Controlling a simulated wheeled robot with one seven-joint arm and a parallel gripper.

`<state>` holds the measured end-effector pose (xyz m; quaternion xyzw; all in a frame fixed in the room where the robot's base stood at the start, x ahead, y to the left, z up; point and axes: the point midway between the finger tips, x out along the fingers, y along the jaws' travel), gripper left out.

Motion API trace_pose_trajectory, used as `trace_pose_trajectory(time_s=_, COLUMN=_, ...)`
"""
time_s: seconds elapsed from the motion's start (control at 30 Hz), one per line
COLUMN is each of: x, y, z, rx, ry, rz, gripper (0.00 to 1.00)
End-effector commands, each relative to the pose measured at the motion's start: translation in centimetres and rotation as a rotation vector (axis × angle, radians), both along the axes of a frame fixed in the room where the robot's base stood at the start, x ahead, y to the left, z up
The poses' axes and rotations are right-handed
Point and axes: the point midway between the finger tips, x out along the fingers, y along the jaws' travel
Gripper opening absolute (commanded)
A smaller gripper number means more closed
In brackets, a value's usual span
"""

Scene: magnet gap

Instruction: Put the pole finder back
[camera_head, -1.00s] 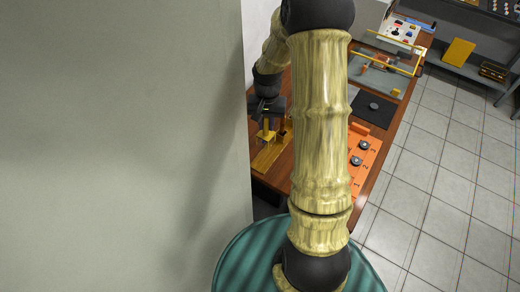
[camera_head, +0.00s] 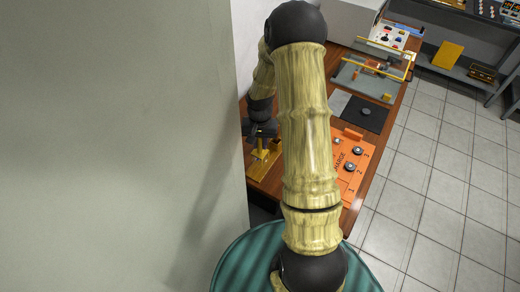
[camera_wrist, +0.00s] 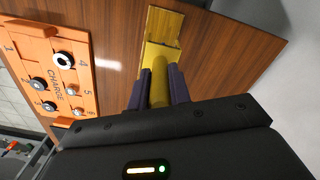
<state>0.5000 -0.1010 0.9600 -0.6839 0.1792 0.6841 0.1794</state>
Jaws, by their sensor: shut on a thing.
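My gripper (camera_wrist: 159,90) is shut on a yellow cylinder, which I take to be the pole finder (camera_wrist: 160,82). The cylinder stands between the two dark fingers in the wrist view. Just beyond it is a yellow holder plate (camera_wrist: 162,50) on the wooden table. I cannot tell whether the cylinder touches the holder. In the head view, my gripper (camera_head: 262,132) is at the table's left side, above the yellow holder (camera_head: 262,165). The dark wrist hides most of the held thing there.
An orange charge board (camera_head: 350,165) with numbered places and round pieces lies on the table (camera_head: 272,188); it also shows in the wrist view (camera_wrist: 52,70). A dark mat (camera_head: 366,113) and a grey tray (camera_head: 372,82) lie farther back. A pale wall (camera_head: 120,140) stands close on the left.

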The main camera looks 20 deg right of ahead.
Motion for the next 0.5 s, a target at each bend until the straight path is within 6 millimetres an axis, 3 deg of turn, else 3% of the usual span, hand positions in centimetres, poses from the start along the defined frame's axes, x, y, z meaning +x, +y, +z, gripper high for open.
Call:
trace_pose_trajectory(time_s=0.23, x=-0.1, y=0.0, z=-0.5, rx=0.001, ry=0.003, rz=0.0, gripper=0.0)
trace_pose_trajectory(time_s=0.5, x=-0.1, y=0.0, z=-3.8, rx=0.001, ry=0.003, rz=0.0, gripper=0.0)
